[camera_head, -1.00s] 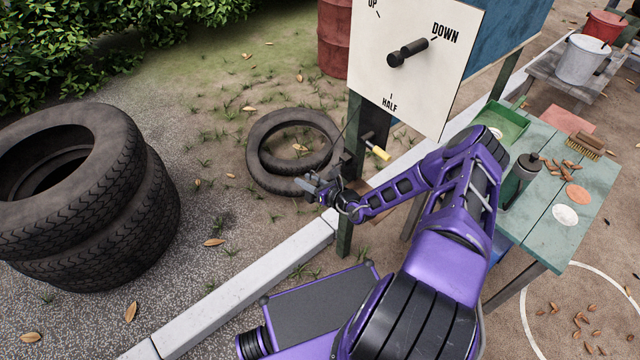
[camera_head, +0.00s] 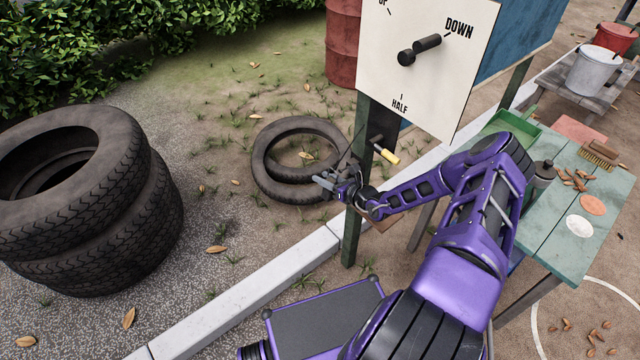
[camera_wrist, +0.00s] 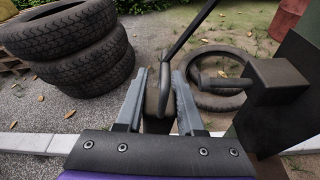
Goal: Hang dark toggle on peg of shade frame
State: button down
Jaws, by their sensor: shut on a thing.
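My gripper (camera_wrist: 158,95) is shut on the dark toggle (camera_wrist: 153,92), which sits between its two fingers in the wrist view. A dark cord or loop (camera_wrist: 188,35) runs up from the toggle. The peg (camera_wrist: 212,82) sticks out leftward from a dark block (camera_wrist: 275,80) on the shade frame's post, just right of my fingers. The toggle appears apart from the peg, to its left. In the head view my gripper (camera_head: 332,180) is beside the green post (camera_head: 352,235); the toggle is too small to make out there.
A white sign board (camera_head: 420,85) with a black knob stands above the arm. A yellow-handled part (camera_head: 387,154) juts from the post. Tires lie behind (camera_head: 270,185), and more are stacked at left (camera_head: 150,215). A green table (camera_head: 570,240) stands at right.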

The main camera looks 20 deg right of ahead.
jog(key=shift+w+d+f+b, duration=0.2)
jog(key=shift+w+d+b, duration=0.1)
jog(key=shift+d+b, duration=0.4)
jog(key=shift+w+d+f+b, duration=0.25)
jog(key=shift+d+b, duration=0.35)
jog(key=shift+d, duration=0.2)
jog(key=shift+w+d+f+b, duration=0.15)
jog(key=shift+w+d+b, duration=0.15)
jog(key=shift+d+b, duration=0.4)
jog(key=shift+d, duration=0.1)
jog(key=shift+c, duration=2.2)
grip_release()
jog(key=shift+s, duration=0.1)
jog(key=p+v, duration=0.2)
jog(key=v, duration=1.5)
jog(key=shift+s, duration=0.1)
